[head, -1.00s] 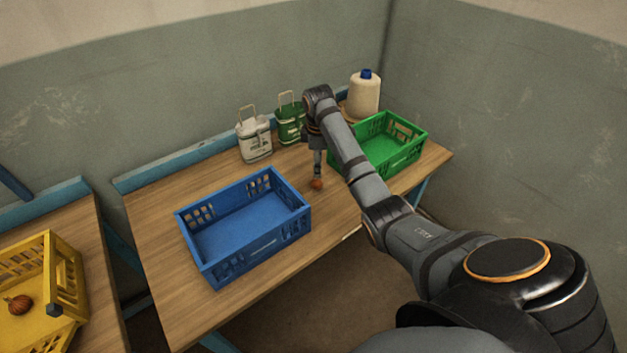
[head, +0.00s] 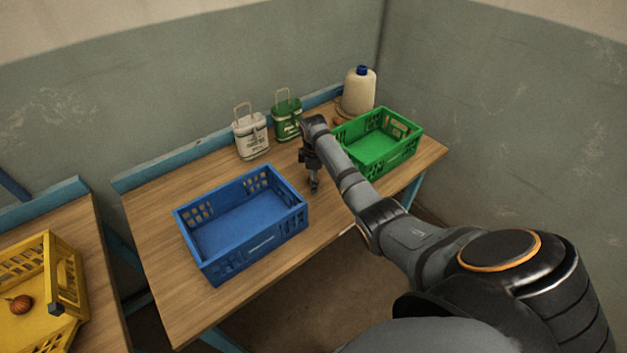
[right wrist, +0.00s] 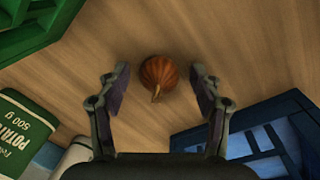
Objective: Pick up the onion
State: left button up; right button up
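In the right wrist view, a brown-orange onion (right wrist: 159,77) lies on the wooden table, its stem end toward the camera. My right gripper (right wrist: 160,82) is open, with one finger on each side of the onion and a gap on both sides. In the head view my right gripper (head: 314,187) points down at the table between the blue and green crates, and it hides the onion there. Another onion (head: 20,304) lies in the yellow crate (head: 62,262) at the left. My left gripper is not in view.
The blue crate (head: 238,262) stands left of my right gripper and the green crate (head: 386,165) right of it; both look empty. A white canister (head: 251,137), a green canister (head: 287,117) and a blue-capped jug (head: 359,92) stand behind. The table (head: 160,285) is bare around the blue crate.

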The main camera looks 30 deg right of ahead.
jog(key=c, duration=1)
jog(key=shift+r, duration=0.1)
jog(key=shift+c, duration=0.2)
notch_tip(320, 180, up, 10)
jog(key=shift+f+b, duration=0.1)
jog(key=shift+b, duration=0.25)
